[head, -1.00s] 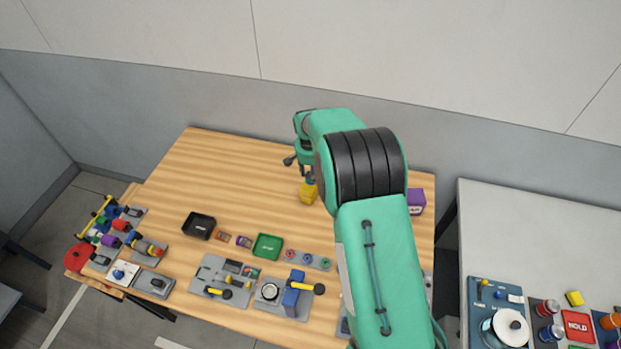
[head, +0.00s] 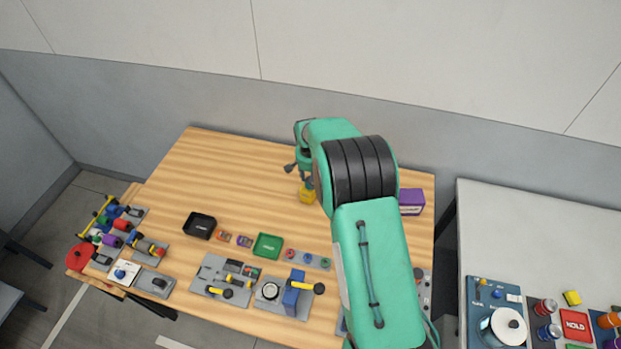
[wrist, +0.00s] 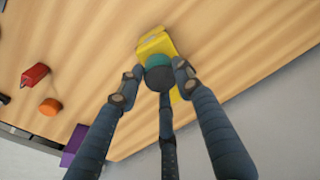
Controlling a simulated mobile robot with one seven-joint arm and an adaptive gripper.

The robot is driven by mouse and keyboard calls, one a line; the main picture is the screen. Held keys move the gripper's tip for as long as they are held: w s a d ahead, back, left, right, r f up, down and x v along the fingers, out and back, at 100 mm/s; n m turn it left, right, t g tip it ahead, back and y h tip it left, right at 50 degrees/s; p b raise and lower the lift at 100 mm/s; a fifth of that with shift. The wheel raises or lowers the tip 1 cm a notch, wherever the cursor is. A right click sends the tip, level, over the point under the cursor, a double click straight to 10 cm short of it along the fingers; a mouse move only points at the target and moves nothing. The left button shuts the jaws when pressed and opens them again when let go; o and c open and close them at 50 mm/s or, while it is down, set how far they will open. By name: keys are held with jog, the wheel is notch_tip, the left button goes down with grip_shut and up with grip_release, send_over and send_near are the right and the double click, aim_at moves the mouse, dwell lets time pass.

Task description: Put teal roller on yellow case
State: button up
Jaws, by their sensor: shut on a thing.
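My gripper (wrist: 158,76) is shut on the teal roller (wrist: 158,62), which shows between its fingertips in the wrist view. The yellow case (wrist: 153,42) lies on the wooden table directly beyond the roller, partly covered by the roller and fingers. I cannot tell whether the roller touches the case. In the head view the yellow case (head: 307,196) stands mid-table, just below my gripper (head: 299,168). The roller cannot be made out in the head view.
A purple box (head: 411,201) stands to the right, behind my arm. A black tray (head: 200,226), a green tray (head: 268,246) and several small parts and fixtures lie toward the front. The back left of the wooden table (head: 220,165) is clear.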

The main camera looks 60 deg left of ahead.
jog(key=shift+f, duration=0.2)
jog(key=o, duration=1.3)
jog(key=shift+c, duration=0.2)
jog(key=shift+r, duration=0.2)
notch_tip(320, 180, up, 12)
jog(key=d+b, duration=0.1)
jog(key=b, duration=0.1)
jog(key=shift+s, duration=0.45)
